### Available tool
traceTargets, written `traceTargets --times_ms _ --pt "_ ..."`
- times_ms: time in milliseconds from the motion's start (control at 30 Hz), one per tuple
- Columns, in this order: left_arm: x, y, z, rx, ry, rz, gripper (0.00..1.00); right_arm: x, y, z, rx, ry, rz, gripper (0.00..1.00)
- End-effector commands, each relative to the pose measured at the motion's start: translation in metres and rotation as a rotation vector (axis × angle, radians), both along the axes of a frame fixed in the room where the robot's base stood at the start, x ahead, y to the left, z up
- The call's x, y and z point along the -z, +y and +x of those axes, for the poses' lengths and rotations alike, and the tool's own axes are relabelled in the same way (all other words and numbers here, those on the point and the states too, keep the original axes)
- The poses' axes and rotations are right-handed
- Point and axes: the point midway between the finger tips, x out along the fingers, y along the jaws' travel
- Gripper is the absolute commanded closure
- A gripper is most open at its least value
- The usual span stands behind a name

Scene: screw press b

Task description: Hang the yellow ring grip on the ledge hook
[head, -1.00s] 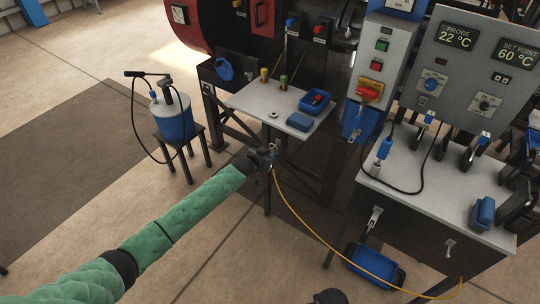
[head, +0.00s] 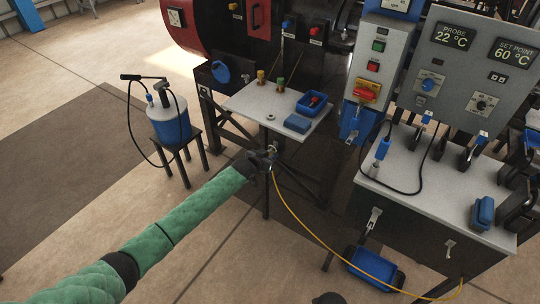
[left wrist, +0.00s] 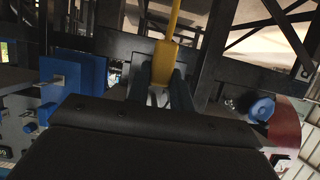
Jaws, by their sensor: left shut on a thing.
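My left gripper (head: 267,160) is shut just in front of and below the front edge of the small grey table (head: 245,106). In the left wrist view a yellow grip (left wrist: 165,58) sits between its two dark fingers, with a yellow line running up from it. In the head view a yellow cord (head: 320,236) runs from the gripper in a long curve down to the right. The grip's ring cannot be made out. A small pale metal piece shows at the gripper tip; I cannot tell whether it is the ledge hook. My right gripper is not seen.
The small table bears a blue tray (head: 301,104), a blue block (head: 297,123) and small yellow and green fittings. A blue can (head: 171,125) stands on a stool to the left. A control bench (head: 423,180) stands to the right. Open floor lies at front left.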

Motion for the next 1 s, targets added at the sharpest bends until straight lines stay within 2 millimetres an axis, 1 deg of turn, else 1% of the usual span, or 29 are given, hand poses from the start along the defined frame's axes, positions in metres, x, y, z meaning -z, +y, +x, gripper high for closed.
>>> traceTargets --times_ms 133,767,800,867,900,1000 --pt "0.0036 0.0000 0.0000 0.000 0.000 0.000 1.00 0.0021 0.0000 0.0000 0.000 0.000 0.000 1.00" --pt "0.0036 -0.0001 0.0000 0.000 0.000 0.000 1.00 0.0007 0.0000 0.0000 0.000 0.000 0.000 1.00" --pt "0.0036 -0.0001 0.0000 0.000 0.000 0.000 0.72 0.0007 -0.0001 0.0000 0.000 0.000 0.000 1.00" --pt "0.0036 -0.0001 0.0000 0.000 0.000 0.000 0.60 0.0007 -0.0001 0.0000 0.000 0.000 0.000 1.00" --pt "0.0036 -0.0002 -0.0001 0.000 0.000 0.000 0.52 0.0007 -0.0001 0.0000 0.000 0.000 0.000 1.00" --pt "0.0036 -0.0001 0.0000 0.000 0.000 0.000 0.52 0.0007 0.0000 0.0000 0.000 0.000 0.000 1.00"
